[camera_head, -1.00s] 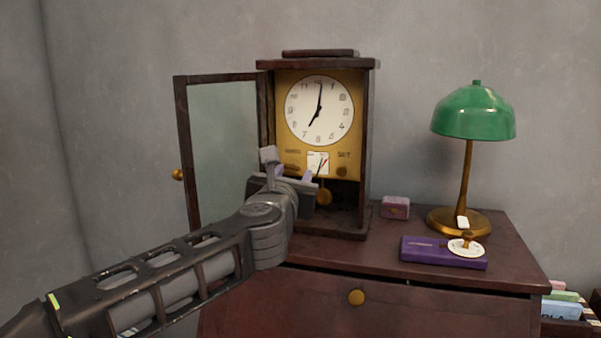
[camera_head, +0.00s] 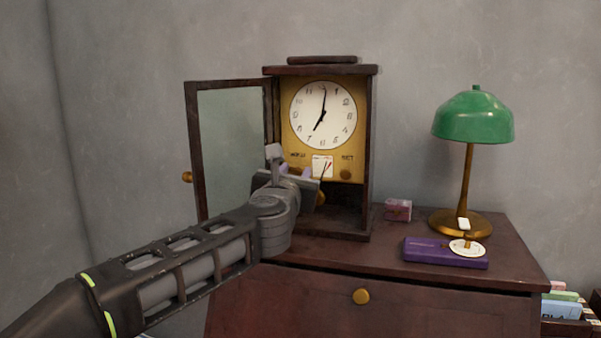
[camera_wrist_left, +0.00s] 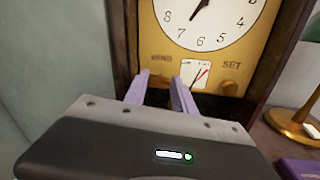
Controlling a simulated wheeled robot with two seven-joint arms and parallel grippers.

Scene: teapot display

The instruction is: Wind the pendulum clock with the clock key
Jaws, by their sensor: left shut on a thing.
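The pendulum clock (camera_head: 367,145) stands on the cabinet, its glass door (camera_head: 232,150) swung open to the left. Its white dial (camera_head: 323,115) and gold face show, with the WIND label at lower left and the SET knob (camera_wrist_left: 231,88) at lower right. The brass pendulum (camera_head: 320,197) is partly hidden behind my gripper. My left gripper (camera_head: 289,168) is in front of the face, just below WIND. In the left wrist view its purple fingers (camera_wrist_left: 162,88) are closed around a small brownish piece, apparently the clock key, mostly hidden. Whether it sits in the winding hole cannot be seen.
The open door is close to the left of my gripper. On the cabinet top (camera_head: 390,257) to the right are a small pink box (camera_head: 398,210), a purple box (camera_head: 443,253) with a white round piece on it, and a green lamp (camera_head: 473,118). The right arm is out of view.

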